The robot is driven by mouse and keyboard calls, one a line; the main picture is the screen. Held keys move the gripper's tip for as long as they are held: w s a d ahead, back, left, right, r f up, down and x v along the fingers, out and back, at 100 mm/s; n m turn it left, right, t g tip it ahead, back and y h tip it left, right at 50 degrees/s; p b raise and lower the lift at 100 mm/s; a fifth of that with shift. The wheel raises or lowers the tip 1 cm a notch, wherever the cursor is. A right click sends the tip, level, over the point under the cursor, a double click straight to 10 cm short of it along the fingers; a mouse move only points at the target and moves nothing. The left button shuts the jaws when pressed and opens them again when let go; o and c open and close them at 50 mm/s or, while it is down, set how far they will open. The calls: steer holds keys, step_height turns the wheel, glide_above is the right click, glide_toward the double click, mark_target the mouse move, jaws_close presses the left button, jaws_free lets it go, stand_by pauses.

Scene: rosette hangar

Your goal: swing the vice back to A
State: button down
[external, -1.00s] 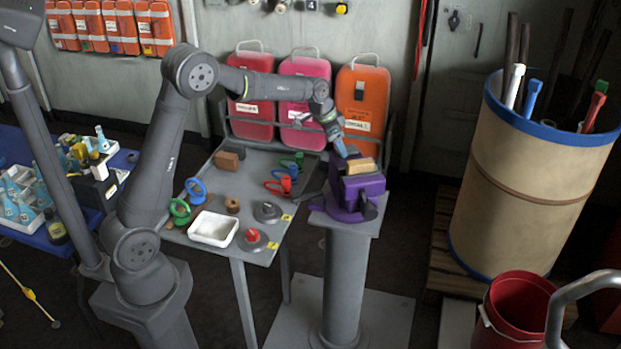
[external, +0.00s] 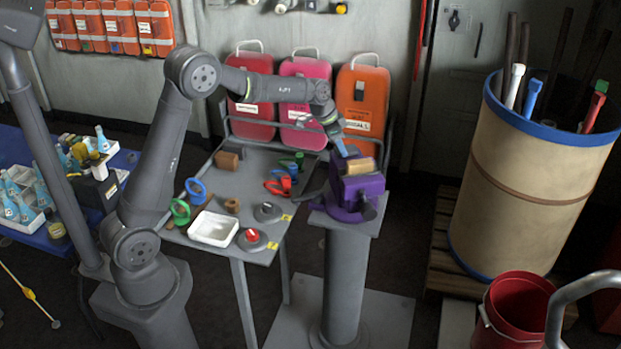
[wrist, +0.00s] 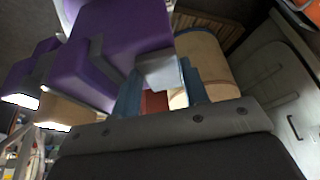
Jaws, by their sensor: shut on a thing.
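The purple vice (external: 352,195) stands on the grey pedestal (external: 338,270) right of the bench, with a tan block (external: 360,166) between its jaws. My gripper (external: 342,150) is at the vice's far side, pointing down. In the wrist view the vice's purple body (wrist: 125,40) fills the upper left, and my blue fingers (wrist: 158,95) are shut on a small grey piece (wrist: 162,72) beside it. I cannot tell for sure which part of the vice this piece is. No A mark can be read.
The bench (external: 225,260) left of the vice carries a white tray (external: 213,229), coloured clamps, small blocks and two round knobs. Red and orange cases (external: 362,95) stand behind. A tall tan drum (external: 525,170) and a red bucket (external: 515,315) are at the right.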

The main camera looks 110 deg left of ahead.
mark_target(355, 148)
steer(key=shift+w+a, duration=0.1)
steer(key=shift+a, duration=0.05)
steer(key=shift+w+a+m+h, duration=0.25)
steer(key=shift+w+m, duration=0.05)
steer(key=shift+m, duration=0.35)
steer(key=shift+w+a+m+h, duration=0.25)
steer(key=shift+w+m, duration=0.05)
steer(key=shift+m, duration=0.35)
steer(key=shift+w+a+m+t+h, duration=0.15)
steer(key=shift+w+a+m+h, duration=0.1)
steer(key=shift+w+m, duration=0.3)
steer(key=shift+w+a+m+t+h, duration=0.15)
steer(key=shift+w+m+h, duration=0.15)
steer(key=shift+m, duration=0.45)
steer(key=shift+w+m, duration=0.15)
steer(key=shift+m, duration=0.15)
steer(key=c, duration=0.8)
jaws_free()
steer(key=v, duration=1.7)
steer(key=shift+r, duration=0.25)
steer(key=shift+r, duration=0.1)
